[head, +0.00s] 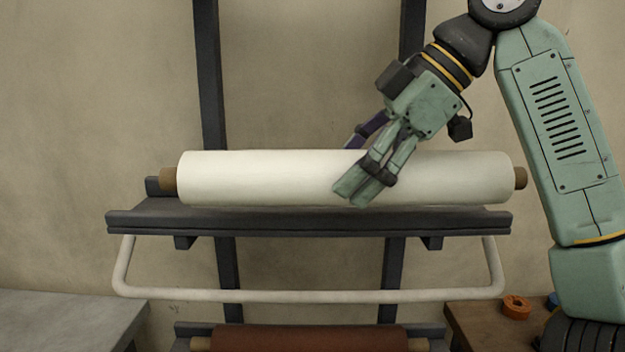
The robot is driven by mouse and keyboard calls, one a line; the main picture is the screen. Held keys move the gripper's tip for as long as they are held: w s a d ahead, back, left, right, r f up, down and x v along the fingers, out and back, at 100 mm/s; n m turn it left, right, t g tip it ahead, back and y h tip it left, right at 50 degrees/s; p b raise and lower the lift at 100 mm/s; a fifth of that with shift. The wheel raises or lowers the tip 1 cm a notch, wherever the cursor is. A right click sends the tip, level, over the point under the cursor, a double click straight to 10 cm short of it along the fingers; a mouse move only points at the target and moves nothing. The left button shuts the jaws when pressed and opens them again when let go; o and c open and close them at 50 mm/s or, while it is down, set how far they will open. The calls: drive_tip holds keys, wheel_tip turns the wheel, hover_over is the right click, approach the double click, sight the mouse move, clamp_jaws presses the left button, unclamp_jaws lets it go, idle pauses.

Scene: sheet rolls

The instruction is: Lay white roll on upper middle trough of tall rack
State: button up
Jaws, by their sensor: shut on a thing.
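The white roll (260,177) lies level along a dark trough (290,220) of the tall rack (210,90), with its brown core ends showing at both sides. From this view it appears to sit in the trough; the exact contact underneath is hidden by the trough's front lip. My gripper (357,188) reaches down from the upper right and is shut on the white roll, right of its middle. One finger shows in front of the roll, and the far finger is mostly hidden behind it.
A pale rail (300,296) hangs below the trough. Beneath it, a reddish-brown roll (310,339) lies on a lower trough. A grey table (60,315) stands at left. A brown table (480,318) at right holds an orange ring (516,307) and a blue item (552,300).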

drive_tip(key=shift+w+a+f+p, duration=0.6)
drive_tip(key=shift+w+a+f, duration=0.2)
drive_tip(key=shift+w, duration=1)
drive_tip(key=shift+w+a+f+p, duration=0.55)
drive_tip(key=shift+w+a+f, duration=0.3)
drive_tip(key=shift+w, duration=1)
drive_tip(key=shift+w+a+f+p, duration=0.65)
drive_tip(key=shift+w+a, duration=0.3)
drive_tip(key=shift+w, duration=0.85)
drive_tip(key=shift+f, duration=0.15)
drive_tip(key=o, duration=1.6)
drive_tip(key=shift+f, duration=0.15)
drive_tip(key=shift+o, duration=0.3)
drive_tip(key=shift+d+r, duration=0.25)
drive_tip(key=shift+r, duration=0.35)
drive_tip(key=v, duration=1.1)
drive_tip(key=shift+d, duration=0.15)
drive_tip(key=shift+s, duration=0.1)
